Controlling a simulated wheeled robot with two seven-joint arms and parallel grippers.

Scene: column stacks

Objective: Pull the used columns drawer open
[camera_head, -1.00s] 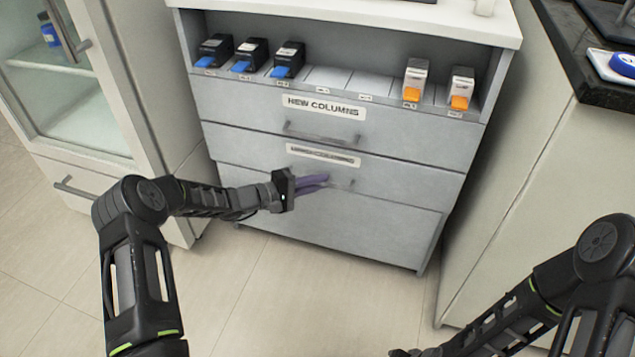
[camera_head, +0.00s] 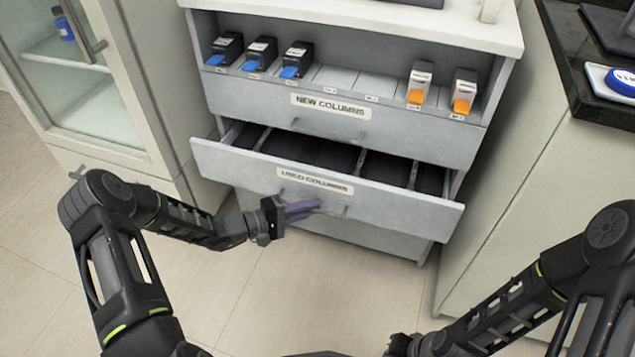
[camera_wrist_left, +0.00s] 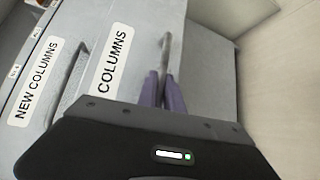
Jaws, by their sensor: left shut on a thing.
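The used columns drawer (camera_head: 400,203), with a "USED COLUMNS" label, stands partly open from the grey cabinet. Its dark inside shows dividers and compartments. My left gripper (camera_head: 302,210) is at the front of this drawer, shut on its bar handle (camera_head: 345,212). In the left wrist view the purple fingers (camera_wrist_left: 162,92) close around the handle (camera_wrist_left: 167,50) beside the label. My right gripper (camera_head: 405,345) is low at the bottom edge, apart from the cabinet; its fingers are not clear.
The new columns drawer (camera_head: 400,135) above is shut. On the shelf stand several black boxes with blue fronts (camera_head: 262,55) and two white boxes with orange fronts (camera_head: 464,92). A glass-door cabinet (camera_head: 100,110) is at left, a dark counter (camera_head: 580,75) at right. Floor in front is clear.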

